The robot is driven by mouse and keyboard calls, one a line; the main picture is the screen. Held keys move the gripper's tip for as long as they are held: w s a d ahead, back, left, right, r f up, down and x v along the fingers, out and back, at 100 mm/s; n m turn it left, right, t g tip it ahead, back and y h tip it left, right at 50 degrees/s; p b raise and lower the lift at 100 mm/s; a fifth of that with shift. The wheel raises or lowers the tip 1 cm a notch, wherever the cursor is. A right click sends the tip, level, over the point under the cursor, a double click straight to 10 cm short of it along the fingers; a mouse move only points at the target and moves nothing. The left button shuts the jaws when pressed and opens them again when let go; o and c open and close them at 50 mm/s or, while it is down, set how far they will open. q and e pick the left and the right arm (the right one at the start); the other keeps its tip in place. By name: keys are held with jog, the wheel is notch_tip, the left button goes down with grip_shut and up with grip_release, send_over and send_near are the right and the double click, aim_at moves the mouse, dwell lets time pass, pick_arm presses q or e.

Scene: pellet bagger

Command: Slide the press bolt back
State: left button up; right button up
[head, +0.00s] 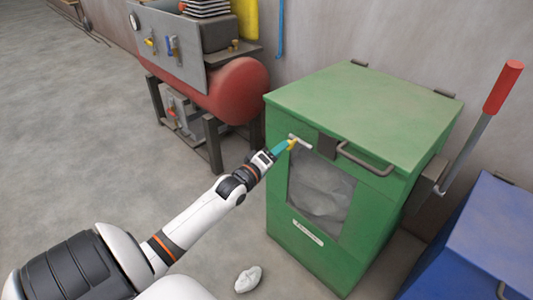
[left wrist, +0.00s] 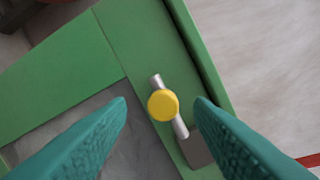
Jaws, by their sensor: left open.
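The press is a green box (head: 370,105) with a lid, a dark handle (head: 362,160) and a front window (head: 320,192) with grey, crumpled material behind it. The press bolt is a silver rod (head: 300,142) on the upper front; it also shows in the left wrist view (left wrist: 180,127), with a round yellow knob (left wrist: 163,105). My left gripper (head: 286,146) is at the bolt. In the left wrist view its teal fingers (left wrist: 162,102) are open, one on each side of the knob, with gaps visible. My right gripper is not in view.
A red lever (head: 503,88) stands on the box's right side. A blue box (head: 490,240) is at the lower right. A red tank machine (head: 235,90) stands behind left. A pale lump (head: 248,279) lies on the floor. Open floor is at the left.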

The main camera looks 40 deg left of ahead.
pick_arm(q)
jog(key=s, duration=0.5)
jog(key=shift+s+d+p, duration=0.1)
jog(key=shift+s+p, duration=0.2)
jog(key=shift+s, duration=0.1)
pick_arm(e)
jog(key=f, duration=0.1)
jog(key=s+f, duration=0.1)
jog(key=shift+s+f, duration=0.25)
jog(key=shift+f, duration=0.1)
